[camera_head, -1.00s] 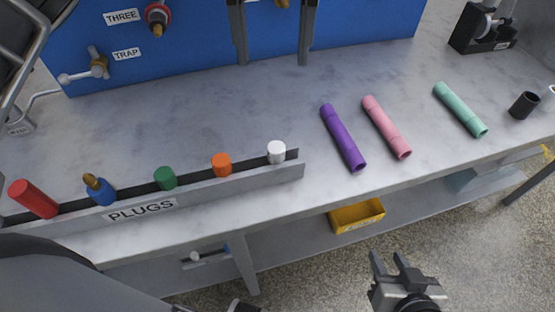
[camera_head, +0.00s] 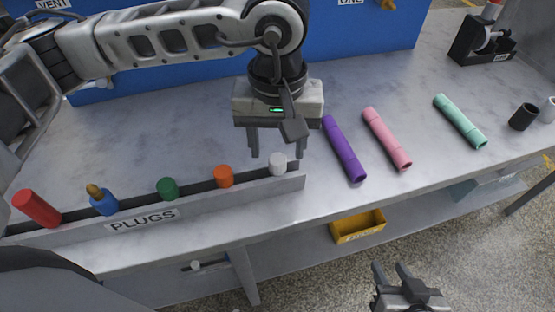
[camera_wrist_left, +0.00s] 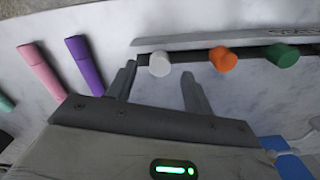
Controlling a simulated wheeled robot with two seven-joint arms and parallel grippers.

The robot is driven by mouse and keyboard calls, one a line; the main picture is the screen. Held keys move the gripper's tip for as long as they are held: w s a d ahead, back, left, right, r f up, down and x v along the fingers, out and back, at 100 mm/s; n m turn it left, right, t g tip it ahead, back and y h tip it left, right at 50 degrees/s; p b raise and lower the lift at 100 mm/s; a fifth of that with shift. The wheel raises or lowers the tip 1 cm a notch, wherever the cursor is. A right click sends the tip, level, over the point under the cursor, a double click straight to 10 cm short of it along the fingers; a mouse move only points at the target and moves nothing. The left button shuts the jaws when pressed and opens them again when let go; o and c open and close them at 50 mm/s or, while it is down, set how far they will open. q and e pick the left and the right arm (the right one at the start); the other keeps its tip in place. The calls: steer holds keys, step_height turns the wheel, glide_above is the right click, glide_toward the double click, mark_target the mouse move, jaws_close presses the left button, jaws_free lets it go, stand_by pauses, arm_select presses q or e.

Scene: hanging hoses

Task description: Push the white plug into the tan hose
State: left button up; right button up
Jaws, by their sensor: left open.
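The white plug (camera_head: 278,164) stands at the right end of the plug rack. My left gripper (camera_head: 277,154) is open and points down at the rack around the plug's position. In the left wrist view the white plug (camera_wrist_left: 160,65) shows between the two spread fingers (camera_wrist_left: 159,72), nearer the left one. Whether the fingers are level with the plug or above it is hard to tell. My right gripper (camera_head: 390,267) is open and empty, low in front of the bench. I see no tan hose in these frames.
Purple (camera_head: 344,148), pink (camera_head: 386,138) and teal (camera_head: 460,121) tubes lie to the right. A blue panel (camera_head: 360,40) stands behind.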

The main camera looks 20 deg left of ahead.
arm_select(q)
steer(key=shift+f, duration=0.95)
steer(key=c, duration=1.1)
steer(key=shift+o, duration=0.2)
steer(key=shift+r, duration=0.1)
